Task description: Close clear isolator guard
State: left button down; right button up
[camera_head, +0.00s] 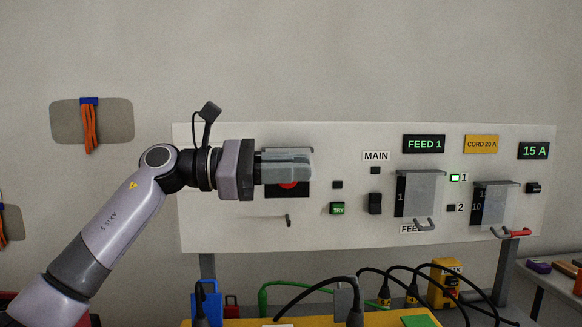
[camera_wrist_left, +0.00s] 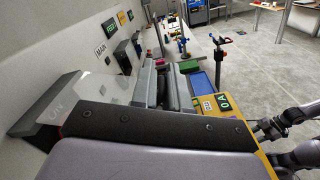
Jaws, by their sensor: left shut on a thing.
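The isolator, a red knob on a black plate (camera_head: 288,190), is on the left of the white panel, partly hidden by my left gripper (camera_head: 288,165). The clear isolator guard shows in the left wrist view (camera_wrist_left: 115,82) as a see-through sheet below a grey bar (camera_wrist_left: 45,105), standing out from the panel face. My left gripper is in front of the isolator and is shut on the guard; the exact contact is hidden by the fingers. A small grey hook (camera_head: 288,220) sticks out of the panel below the isolator.
A black rocker switch (camera_head: 375,203) is under MAIN. Black cables and a yellow box (camera_head: 444,285) crowd the bench below.

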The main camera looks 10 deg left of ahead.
pick_arm(q)
jog(key=shift+s+d+f, duration=0.1)
jog(key=shift+f, duration=0.15)
jog(key=c, duration=1.5)
grip_release()
jog(key=shift+c, duration=0.2)
jog(key=o, duration=0.3)
jog(key=shift+s+r, duration=0.1)
jog(key=shift+a, duration=0.35)
jog(key=s+a+b, duration=0.1)
jog(key=a, duration=0.5)
jog(key=shift+s+a, duration=0.15)
jog(key=shift+a, duration=0.05)
